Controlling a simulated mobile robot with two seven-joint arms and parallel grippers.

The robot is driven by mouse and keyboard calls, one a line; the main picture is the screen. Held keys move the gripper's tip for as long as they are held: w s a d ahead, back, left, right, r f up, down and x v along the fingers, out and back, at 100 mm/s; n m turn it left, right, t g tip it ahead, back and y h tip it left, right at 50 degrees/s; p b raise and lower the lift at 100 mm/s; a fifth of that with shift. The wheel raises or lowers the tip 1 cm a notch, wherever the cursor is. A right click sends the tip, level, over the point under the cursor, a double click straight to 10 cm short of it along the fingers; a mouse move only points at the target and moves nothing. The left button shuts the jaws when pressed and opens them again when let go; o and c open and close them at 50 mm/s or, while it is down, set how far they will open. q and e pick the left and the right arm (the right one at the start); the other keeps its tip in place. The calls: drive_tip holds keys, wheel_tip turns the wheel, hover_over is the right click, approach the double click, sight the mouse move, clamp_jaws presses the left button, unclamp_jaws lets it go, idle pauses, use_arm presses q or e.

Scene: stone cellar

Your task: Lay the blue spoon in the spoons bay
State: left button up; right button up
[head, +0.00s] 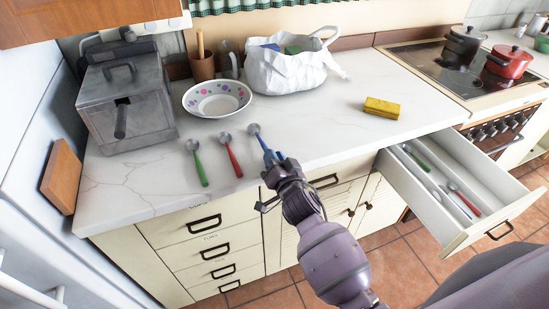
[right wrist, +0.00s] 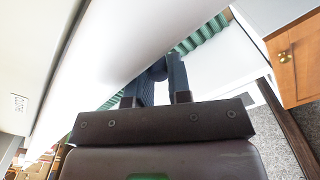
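The blue spoon (head: 254,131) lies at the counter's front edge, its metal bowl pointing away from me. My right gripper (head: 273,158) is at its handle end, its fingers overlapping the handle in the head view. The fingers also show in the right wrist view (right wrist: 161,82), close together with a small dark shape between their tips. I cannot tell whether they grip the handle. The open drawer (head: 446,243) at the right has divided bays; a green-handled utensil (head: 417,157) and a red-handled one (head: 465,202) lie inside. No bay label is readable. My left gripper is out of view.
Green (head: 198,166) and red (head: 232,157) spoons lie left of the blue one. Behind stand a dotted bowl (head: 217,113), a white bag (head: 287,78) and a metal box (head: 128,105). A yellow sponge (head: 382,107) lies right. The counter between bag and drawer is mostly clear.

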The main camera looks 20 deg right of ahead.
drive_tip(key=shift+s+f+p, duration=0.1)
drive_tip(key=shift+f+p, duration=0.05)
drive_tip(key=shift+p, duration=0.2)
drive_tip(key=shift+s+d, duration=0.1)
drive_tip(key=shift+s, duration=0.2)
drive_tip(key=s, duration=1.1)
drive_tip(key=s+d+f+n+g, duration=0.3)
drive_tip(key=s+d+f, duration=0.1)
drive_tip(key=s+f, duration=0.2)
drive_tip(key=s+d+f+n+g, duration=0.3)
drive_tip(key=s+d+f+n, duration=0.1)
drive_tip(key=s+f, duration=0.3)
drive_tip(key=shift+s+d+f+g+h, duration=0.25)
drive_tip(key=shift+s+d+g+h, duration=0.25)
drive_tip(key=shift+s, duration=0.4)
